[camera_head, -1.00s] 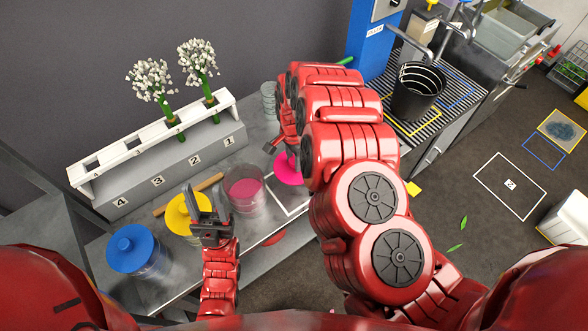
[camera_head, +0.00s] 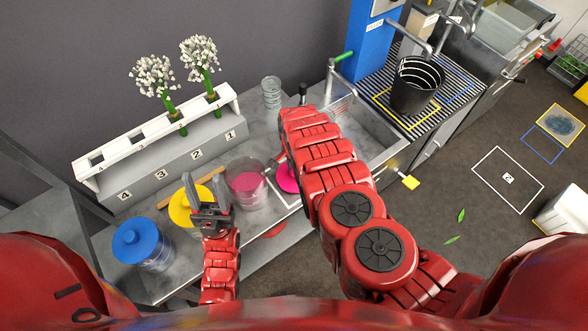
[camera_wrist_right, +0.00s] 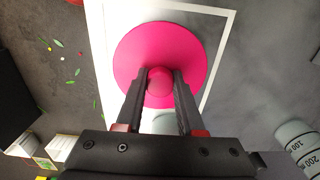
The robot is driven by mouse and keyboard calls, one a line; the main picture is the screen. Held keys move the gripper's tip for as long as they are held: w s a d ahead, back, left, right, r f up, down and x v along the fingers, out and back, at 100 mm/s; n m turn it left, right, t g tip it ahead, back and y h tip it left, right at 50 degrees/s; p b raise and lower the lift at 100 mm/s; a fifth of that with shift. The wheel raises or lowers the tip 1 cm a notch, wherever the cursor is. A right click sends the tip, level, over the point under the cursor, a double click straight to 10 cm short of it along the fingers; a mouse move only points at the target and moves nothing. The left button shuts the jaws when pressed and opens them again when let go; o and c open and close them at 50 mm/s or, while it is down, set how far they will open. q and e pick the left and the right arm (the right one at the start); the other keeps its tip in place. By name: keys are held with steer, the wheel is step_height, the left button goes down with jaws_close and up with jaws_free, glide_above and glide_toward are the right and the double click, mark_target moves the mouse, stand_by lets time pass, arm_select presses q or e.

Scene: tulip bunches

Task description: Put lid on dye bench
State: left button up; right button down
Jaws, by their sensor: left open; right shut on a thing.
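A round pink lid (camera_wrist_right: 160,40) with a ball knob fills the middle of the right wrist view. My right gripper (camera_wrist_right: 160,82) is shut on its knob. In the head view the pink lid (camera_head: 287,180) shows only partly, beside my right arm, over the white square outline on the bench. A clear jar of pink dye (camera_head: 247,184) stands open just left of it. My left gripper (camera_head: 211,212) is open and empty, in front of the yellow-lidded jar (camera_head: 184,208). The bench (camera_head: 180,278) is grey. Whether the pink lid touches the bench cannot be told.
A blue-lidded jar (camera_head: 140,242) stands at the bench's left. A numbered rack (camera_head: 165,165) with two white flower bunches runs along the back. A wooden stick lies before it. A glass beaker (camera_head: 271,92), a sink and a black bucket (camera_head: 414,88) are further right.

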steer(key=shift+f, duration=0.2)
steer(key=c, duration=0.5)
jaws_free()
